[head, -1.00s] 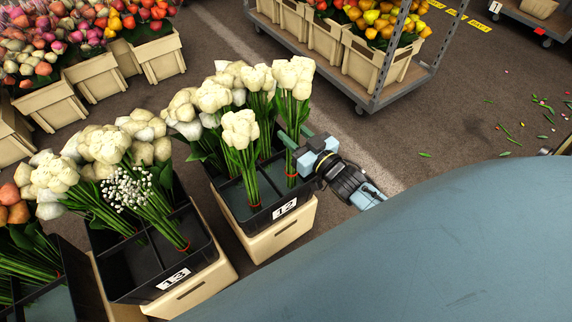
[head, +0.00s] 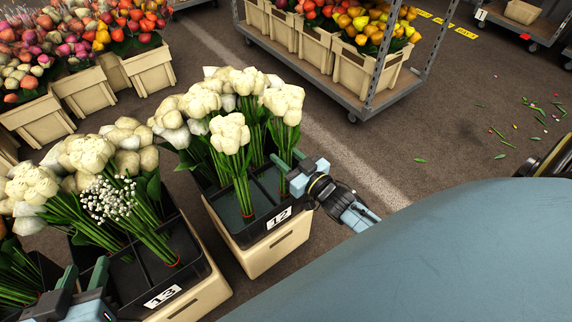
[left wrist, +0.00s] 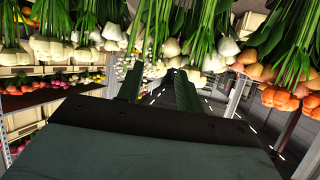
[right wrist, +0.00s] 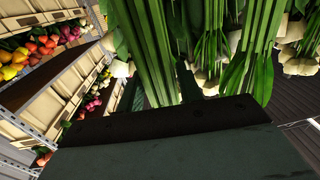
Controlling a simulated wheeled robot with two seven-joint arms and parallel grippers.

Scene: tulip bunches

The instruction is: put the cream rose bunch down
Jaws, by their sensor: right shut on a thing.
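The cream rose bunch (head: 284,102) stands upright, heads up, at the right side of the black crate labelled 12 (head: 254,236). Its green stems reach down into the right-hand compartment. My right gripper (head: 287,160) is shut around these stems from the right. The stem ends are partly hidden by the gripper and crate rim, so I cannot tell if they touch the bottom. In the right wrist view, green stems (right wrist: 153,50) fill the space before the fingers. My left gripper (head: 86,266) is open and empty at the lower left, near the crate labelled 13 (head: 205,268).
Another cream bunch (head: 230,134) stands in crate 12, left of the held one, with more behind. Crate 13 holds cream bunches and small white flowers (head: 110,198). A trolley (head: 345,97) with beige crates stands behind. Open floor (head: 440,120) lies to the right.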

